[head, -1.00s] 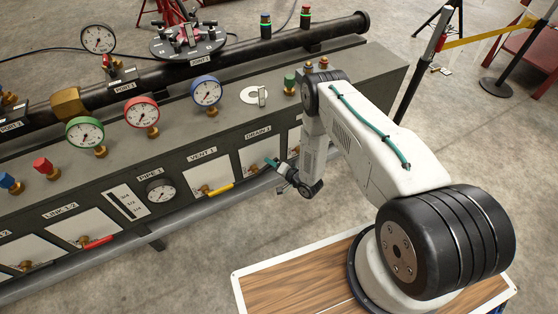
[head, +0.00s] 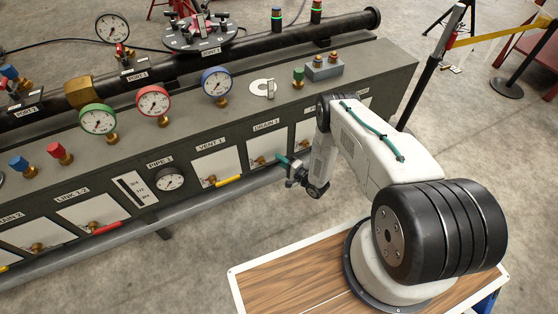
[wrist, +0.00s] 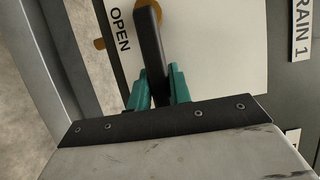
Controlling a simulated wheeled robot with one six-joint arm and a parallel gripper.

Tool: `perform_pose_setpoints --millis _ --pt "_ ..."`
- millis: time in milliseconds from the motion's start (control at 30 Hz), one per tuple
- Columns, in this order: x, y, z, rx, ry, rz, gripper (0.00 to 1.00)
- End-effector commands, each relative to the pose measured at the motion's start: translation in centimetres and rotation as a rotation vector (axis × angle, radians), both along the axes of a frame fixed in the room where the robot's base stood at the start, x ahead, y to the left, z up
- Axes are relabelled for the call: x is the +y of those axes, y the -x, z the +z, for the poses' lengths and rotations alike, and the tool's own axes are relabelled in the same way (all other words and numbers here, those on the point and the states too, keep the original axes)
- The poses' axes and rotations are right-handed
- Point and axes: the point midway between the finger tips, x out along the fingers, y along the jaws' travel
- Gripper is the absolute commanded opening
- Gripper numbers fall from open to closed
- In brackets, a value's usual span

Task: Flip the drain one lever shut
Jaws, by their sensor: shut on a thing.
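The drain one lever (wrist: 149,45) is a dark bar in the wrist view, running down from a brass fitting between my teal fingers. My gripper (wrist: 160,88) is shut on it. The lever's held end is hidden behind the gripper body. In the head view my gripper (head: 283,161) is at the front of the DRAIN 1 panel (head: 259,147), and the lever there is too small and covered to make out. An OPEN mark (wrist: 120,30) is on the white plate, left of the lever.
The VENT 1 panel with its yellow lever (head: 229,181) is just left of DRAIN 1. A grey rail (head: 190,205) runs along the console's foot below the levers. A red lever (head: 106,227) is farther left. Open floor lies in front.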

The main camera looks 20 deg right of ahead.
Motion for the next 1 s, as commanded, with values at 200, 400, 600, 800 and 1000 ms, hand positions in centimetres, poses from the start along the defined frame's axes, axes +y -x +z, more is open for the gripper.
perform_pose_setpoints --millis 200,400,600,800,1000 --pt "0.0 0.1 -0.1 0.005 -0.002 0.0 0.0" --pt "0.0 0.1 -0.1 0.004 -0.001 0.0 0.42" --pt "0.0 0.0 -0.1 0.003 -0.001 0.0 0.42" --pt "-0.8 1.3 -0.1 0.004 0.0 -0.003 0.42" --pt "-2.4 4.5 -0.1 0.005 -0.002 -0.004 0.42"
